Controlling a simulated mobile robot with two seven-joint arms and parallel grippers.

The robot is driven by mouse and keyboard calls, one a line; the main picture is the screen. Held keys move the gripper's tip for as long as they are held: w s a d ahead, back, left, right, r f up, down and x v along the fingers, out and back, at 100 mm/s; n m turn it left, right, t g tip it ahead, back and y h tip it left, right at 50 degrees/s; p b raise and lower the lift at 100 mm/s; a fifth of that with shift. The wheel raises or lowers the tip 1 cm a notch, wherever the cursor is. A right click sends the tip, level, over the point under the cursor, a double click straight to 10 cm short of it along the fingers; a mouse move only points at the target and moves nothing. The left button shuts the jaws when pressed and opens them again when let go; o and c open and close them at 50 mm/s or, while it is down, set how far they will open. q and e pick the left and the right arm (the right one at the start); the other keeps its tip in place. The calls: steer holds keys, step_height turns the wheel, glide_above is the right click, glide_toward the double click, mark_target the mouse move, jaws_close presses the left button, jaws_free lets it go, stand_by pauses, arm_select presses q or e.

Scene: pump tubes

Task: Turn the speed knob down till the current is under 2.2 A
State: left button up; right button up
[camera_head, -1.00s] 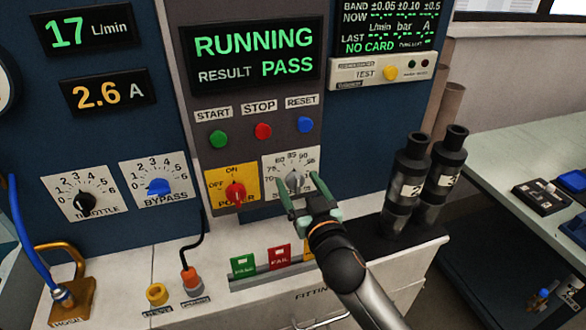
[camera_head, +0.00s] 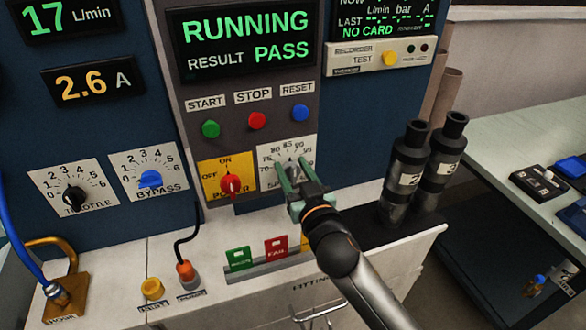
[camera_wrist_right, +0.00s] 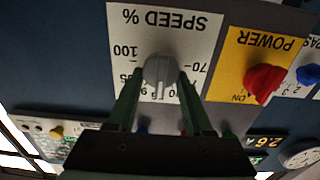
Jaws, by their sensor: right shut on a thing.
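The grey speed knob (camera_head: 293,172) sits on a white dial plate on the panel, below the reset button. It shows close up in the right wrist view (camera_wrist_right: 159,72), upside down, with SPEED % lettering. My right gripper (camera_head: 291,167) is shut on the knob, one green finger on each side. The fingers partly cover the dial numbers, and I cannot read the exact setting. The amber current display (camera_head: 93,83) reads 2.6 A. My left gripper is not in view.
The red power knob (camera_head: 231,184) is close on the left. Above are green start (camera_head: 210,129), red stop (camera_head: 257,120) and blue reset (camera_head: 300,113) buttons. The status screen (camera_head: 249,40) reads RUNNING, PASS. Dark cylinders (camera_head: 407,172) stand right of my arm. Signs (camera_head: 277,246) stand below.

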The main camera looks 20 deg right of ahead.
jaws_close()
steer(key=shift+n, duration=0.3)
steer(key=shift+a+r+n+p, duration=0.1)
steer(key=shift+n+p, duration=0.55)
steer(key=shift+n, duration=0.25)
steer(key=shift+a+n+p, duration=0.15)
steer(key=shift+n+p, duration=0.4)
steer(key=shift+n, duration=1.05)
steer(key=o, duration=0.8)
jaws_free()
steer(key=shift+c, duration=0.2)
